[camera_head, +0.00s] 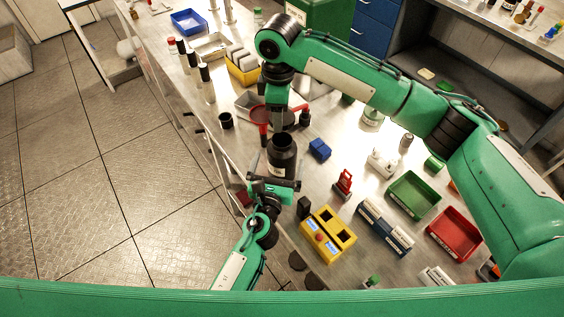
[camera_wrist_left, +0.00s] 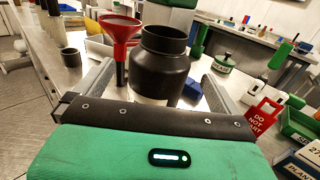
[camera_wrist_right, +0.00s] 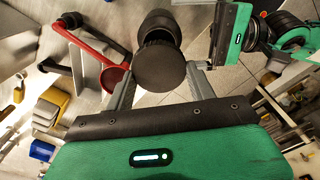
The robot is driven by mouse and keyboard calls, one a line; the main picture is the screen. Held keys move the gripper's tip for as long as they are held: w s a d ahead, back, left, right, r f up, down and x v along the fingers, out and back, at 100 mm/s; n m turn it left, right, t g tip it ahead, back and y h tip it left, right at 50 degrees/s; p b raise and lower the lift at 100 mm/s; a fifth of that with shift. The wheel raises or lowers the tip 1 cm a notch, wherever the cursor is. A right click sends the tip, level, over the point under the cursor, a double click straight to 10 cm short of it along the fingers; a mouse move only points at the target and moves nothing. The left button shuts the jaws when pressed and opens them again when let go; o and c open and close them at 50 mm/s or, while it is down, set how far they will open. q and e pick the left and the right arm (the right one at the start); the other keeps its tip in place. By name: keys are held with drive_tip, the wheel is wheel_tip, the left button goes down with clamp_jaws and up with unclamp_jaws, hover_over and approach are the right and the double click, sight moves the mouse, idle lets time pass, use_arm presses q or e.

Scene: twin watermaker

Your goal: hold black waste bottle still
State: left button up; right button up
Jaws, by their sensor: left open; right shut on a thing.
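The black waste bottle (camera_head: 283,160) stands upright on the bench with its mouth open and a pale label low on its side. In the left wrist view, the bottle (camera_wrist_left: 160,65) is between the spread fingers of my left gripper (camera_wrist_left: 155,90). That gripper (camera_head: 275,182) is open around it; contact cannot be told. My right gripper (camera_head: 279,112) is above and behind the bottle in the head view. In the right wrist view, it (camera_wrist_right: 158,80) is shut on a round black ribbed cap (camera_wrist_right: 160,67). The cap hides part of what lies beyond it.
A red funnel (camera_wrist_left: 120,35) in a stand is close beside the bottle. A blue block (camera_head: 320,149), a red sign (camera_head: 343,184) and a yellow box (camera_head: 328,234) are to its right. A black cup (camera_head: 226,121) stands near the bench's left edge. Green (camera_head: 413,196) and red (camera_head: 455,232) trays are farther right.

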use_arm(q)
drive_tip(key=shift+w+d, duration=0.2)
drive_tip(key=shift+w, duration=0.7)
drive_tip(key=shift+w+d, duration=0.15)
drive_tip(key=shift+w, duration=0.75)
drive_tip(key=shift+w+d, duration=0.2)
drive_tip(key=shift+w, duration=0.7)
drive_tip(key=c, duration=1.4)
drive_tip(key=shift+c, duration=0.2)
use_arm(e)
hover_over(280, 139)
drive_tip(key=shift+f, duration=2.5)
